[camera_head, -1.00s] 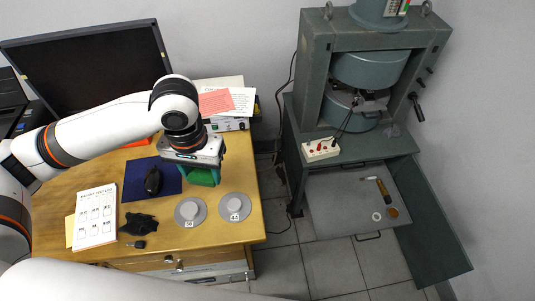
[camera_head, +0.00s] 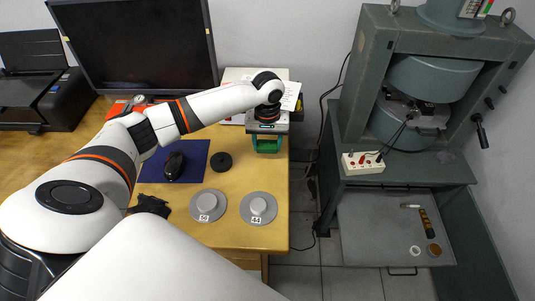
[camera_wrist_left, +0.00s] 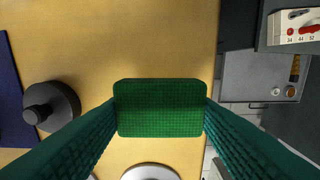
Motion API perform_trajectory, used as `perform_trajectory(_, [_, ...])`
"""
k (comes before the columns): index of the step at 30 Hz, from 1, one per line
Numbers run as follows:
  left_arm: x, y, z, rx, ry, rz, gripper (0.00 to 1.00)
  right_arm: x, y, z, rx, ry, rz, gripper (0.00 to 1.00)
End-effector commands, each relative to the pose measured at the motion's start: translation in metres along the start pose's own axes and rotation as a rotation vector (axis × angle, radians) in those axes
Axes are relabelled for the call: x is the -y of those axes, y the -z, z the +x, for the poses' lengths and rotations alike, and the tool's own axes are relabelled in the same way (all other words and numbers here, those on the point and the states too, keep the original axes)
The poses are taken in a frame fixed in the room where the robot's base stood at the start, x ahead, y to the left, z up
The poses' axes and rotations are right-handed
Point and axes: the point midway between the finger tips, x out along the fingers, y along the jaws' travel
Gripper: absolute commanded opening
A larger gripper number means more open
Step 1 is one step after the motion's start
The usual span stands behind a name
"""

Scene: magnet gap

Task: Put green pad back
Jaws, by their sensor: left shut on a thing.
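My left gripper (camera_head: 266,146) is shut on the green pad (camera_wrist_left: 160,108), a textured green block between its two fingers in the left wrist view. In the head view the pad shows only as a green patch below the gripper, over the right part of the wooden desk (camera_head: 232,233). The pad appears to be held above the desk; its exact height is hard to tell. My right gripper is not in view.
A black knobbed disc (camera_head: 221,161) lies left of the gripper. Grey discs (camera_head: 207,205) (camera_head: 258,208) stand nearer. A blue mat (camera_head: 198,152) with a mouse lies left.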

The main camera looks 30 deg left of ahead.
Motion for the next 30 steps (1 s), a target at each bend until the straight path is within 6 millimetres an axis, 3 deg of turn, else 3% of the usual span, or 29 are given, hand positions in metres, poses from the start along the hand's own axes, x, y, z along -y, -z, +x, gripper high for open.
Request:
perform_trajectory(12, [0.0, 0.001, 0.046, -0.001, -0.001, 0.002, 0.35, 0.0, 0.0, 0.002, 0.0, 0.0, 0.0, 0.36])
perform_trajectory(23, [0.001, 0.001, 0.05, 0.0, 0.0, 0.002, 0.35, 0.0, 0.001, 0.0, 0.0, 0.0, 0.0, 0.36])
perform_trajectory(24, [0.001, 0.0, 0.051, 0.0, 0.0, 0.001, 0.55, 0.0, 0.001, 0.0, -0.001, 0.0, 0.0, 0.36])
perform_trajectory(28, [0.001, 0.0, 0.051, 0.001, 0.001, 0.002, 0.75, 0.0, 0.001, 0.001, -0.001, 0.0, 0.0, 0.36])
perform_trajectory(30, [0.001, 0.0, 0.051, 0.001, 0.001, 0.002, 0.75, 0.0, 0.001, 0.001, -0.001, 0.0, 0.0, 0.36])
